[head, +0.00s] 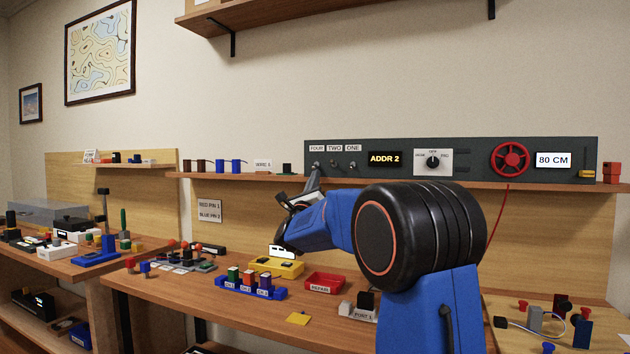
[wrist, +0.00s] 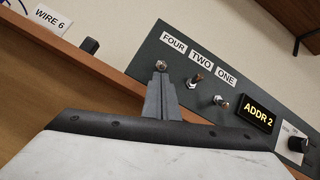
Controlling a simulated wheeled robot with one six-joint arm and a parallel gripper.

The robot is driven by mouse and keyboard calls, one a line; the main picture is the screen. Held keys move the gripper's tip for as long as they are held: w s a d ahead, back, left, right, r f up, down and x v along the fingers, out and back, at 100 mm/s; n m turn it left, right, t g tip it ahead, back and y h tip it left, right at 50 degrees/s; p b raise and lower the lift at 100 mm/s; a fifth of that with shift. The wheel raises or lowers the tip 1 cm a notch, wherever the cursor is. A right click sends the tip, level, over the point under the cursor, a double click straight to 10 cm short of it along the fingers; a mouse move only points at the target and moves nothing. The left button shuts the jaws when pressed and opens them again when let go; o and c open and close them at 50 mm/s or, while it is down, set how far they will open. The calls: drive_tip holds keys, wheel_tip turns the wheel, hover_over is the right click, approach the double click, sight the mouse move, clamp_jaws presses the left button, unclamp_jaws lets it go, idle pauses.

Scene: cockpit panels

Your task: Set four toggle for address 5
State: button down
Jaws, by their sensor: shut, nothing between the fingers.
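The grey panel (head: 470,150) carries three small toggles under labels FOUR, TWO and ONE. The four toggle (wrist: 161,64) shows right at the tips of my gripper (wrist: 160,82); I cannot tell whether they touch. The two toggle (wrist: 196,81) and the one toggle (wrist: 220,102) stand to its right, clear of the fingers. The address display (head: 385,159) reads ADDR 2. My gripper is shut and empty, and in the head view its fingers (head: 314,180) point up just below the four toggle. The four toggle's lever direction is hard to tell.
A rotary knob (head: 433,162), a red wheel (head: 510,159) and an 80 CM display (head: 553,160) sit further right on the panel. A dark block (wrist: 89,45) stands on the shelf left of the panel. The workbench below holds a red tray (head: 324,284) and several small parts.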

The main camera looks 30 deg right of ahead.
drive_tip(key=shift+s+a+r+g, duration=0.1)
drive_tip(key=shift+a+r+g, duration=0.1)
drive_tip(key=shift+g, duration=0.3)
drive_tip(key=shift+s+a+r+m+g+y, duration=0.2)
drive_tip(key=shift+r+g+y, duration=0.2)
drive_tip(key=shift+g+y, duration=0.15)
drive_tip(key=shift+s+a+r+m+g+y, duration=0.1)
drive_tip(key=shift+a+r+g+y, duration=0.1)
drive_tip(key=shift+r+g+y, duration=0.35)
drive_tip(key=shift+f, duration=0.1)
